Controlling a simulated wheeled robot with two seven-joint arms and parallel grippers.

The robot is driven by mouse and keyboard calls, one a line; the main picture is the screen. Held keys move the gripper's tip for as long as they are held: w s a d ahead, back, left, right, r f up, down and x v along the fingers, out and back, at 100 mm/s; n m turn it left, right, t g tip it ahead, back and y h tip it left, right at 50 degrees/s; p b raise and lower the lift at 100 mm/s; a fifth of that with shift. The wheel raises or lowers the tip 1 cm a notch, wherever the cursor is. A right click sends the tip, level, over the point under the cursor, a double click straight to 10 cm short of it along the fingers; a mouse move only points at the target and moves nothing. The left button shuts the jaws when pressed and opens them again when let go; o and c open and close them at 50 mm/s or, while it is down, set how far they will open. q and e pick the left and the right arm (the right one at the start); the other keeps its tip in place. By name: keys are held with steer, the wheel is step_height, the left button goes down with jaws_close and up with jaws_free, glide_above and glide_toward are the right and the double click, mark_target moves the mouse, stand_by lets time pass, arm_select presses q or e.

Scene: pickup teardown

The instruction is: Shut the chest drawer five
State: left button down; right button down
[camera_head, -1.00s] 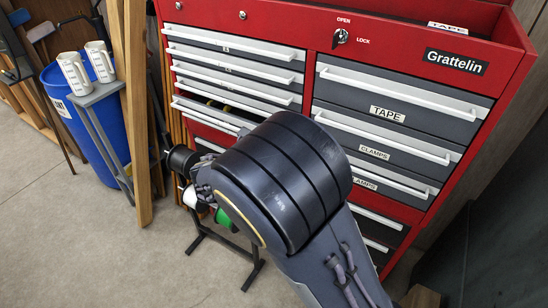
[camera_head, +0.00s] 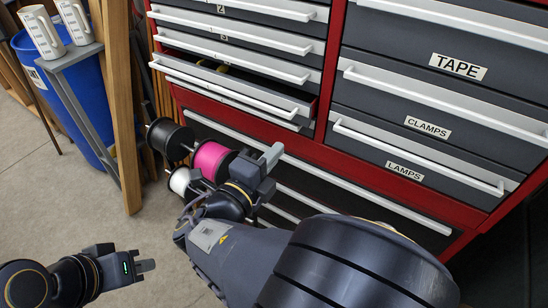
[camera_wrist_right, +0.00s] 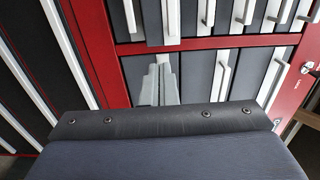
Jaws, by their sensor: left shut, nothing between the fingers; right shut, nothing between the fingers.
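The red tool chest has a left column of grey drawers with white handles. My left gripper (camera_head: 146,266) is shut and empty, low at the left over the floor.
Cable spools, black (camera_head: 170,138) and pink (camera_head: 212,160), stand on a rack before the chest's left side. Wooden planks (camera_head: 122,100) lean beside it. A blue bin (camera_head: 72,110) and a small grey stand with white mugs (camera_head: 40,32) are at the left.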

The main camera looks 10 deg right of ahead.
mark_target(305, 118)
steer(key=b+x, duration=0.1)
steer(key=x, duration=0.9)
steer(key=shift+b, duration=0.4)
steer(key=shift+w+d, duration=0.1)
steer(key=p+x, duration=0.2)
steer(key=x, duration=0.2)
steer(key=shift+r, duration=0.15)
steer(key=shift+w+d+p, duration=0.2)
steer(key=shift+p, duration=0.1)
